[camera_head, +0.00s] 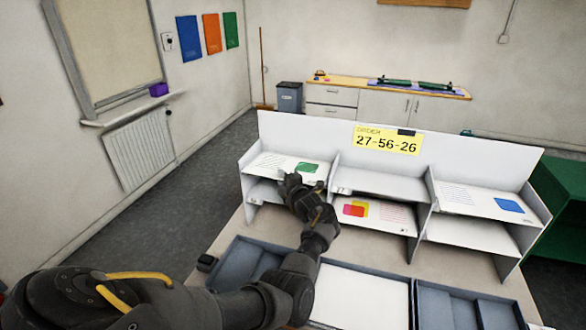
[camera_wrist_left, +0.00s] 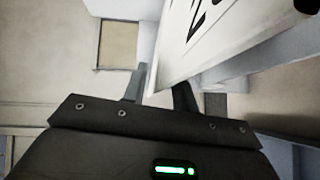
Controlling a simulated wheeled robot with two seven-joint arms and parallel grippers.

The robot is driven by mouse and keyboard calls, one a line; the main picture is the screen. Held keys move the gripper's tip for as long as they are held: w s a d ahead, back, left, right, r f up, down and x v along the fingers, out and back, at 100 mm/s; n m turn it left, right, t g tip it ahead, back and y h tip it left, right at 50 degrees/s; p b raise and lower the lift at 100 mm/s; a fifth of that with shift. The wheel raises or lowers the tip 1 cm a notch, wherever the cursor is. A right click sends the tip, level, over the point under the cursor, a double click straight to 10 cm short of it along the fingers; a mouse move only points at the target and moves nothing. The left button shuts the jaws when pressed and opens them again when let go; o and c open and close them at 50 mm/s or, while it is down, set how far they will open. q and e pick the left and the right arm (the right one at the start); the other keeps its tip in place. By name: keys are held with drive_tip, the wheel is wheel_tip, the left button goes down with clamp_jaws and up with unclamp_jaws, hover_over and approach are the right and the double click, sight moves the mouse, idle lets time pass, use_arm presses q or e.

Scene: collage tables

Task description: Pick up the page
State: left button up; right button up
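A page with a green block (camera_head: 306,168) and text lines lies in the upper left compartment of the white sorting rack (camera_head: 310,133). A page with red and yellow blocks (camera_head: 390,214) lies in the lower middle compartment. A page with a blue block (camera_head: 480,199) lies in the upper right compartment. My left gripper (camera_head: 291,182) is at the front of the left compartments, just below the green-block page. In the left wrist view its fingers (camera_wrist_left: 160,92) are apart, with the edge of a white panel bearing a large black digit (camera_wrist_left: 203,22) showing between and beyond them. Contact is unclear. My right gripper is out of view.
A yellow card reading 27-56-26 (camera_head: 386,141) is on the rack's back panel. Grey trays (camera_head: 446,300) stand in front, around a white sheet (camera_head: 360,296). Rack dividers stand close to my left gripper. A green cabinet (camera_head: 560,200) is at the right.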

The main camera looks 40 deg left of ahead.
use_arm(q)
drive_tip(key=shift+s+r, duration=0.25)
drive_tip(key=shift+s, duration=0.1)
drive_tip(key=shift+s+a+r, duration=0.1)
drive_tip(key=shift+s, duration=0.1)
drive_tip(key=shift+c, duration=1)
drive_tip(key=shift+a, duration=0.2)
clamp_jaws()
drive_tip(key=shift+w+d+f, duration=0.1)
drive_tip(key=shift+w+f, duration=0.05)
drive_tip(key=shift+f, duration=0.05)
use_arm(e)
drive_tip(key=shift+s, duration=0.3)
use_arm(q)
drive_tip(key=shift+d+r, duration=0.1)
drive_tip(key=shift+r, duration=0.5)
wheel_tip(320, 180, up, 27)
drive_tip(key=b, duration=0.8)
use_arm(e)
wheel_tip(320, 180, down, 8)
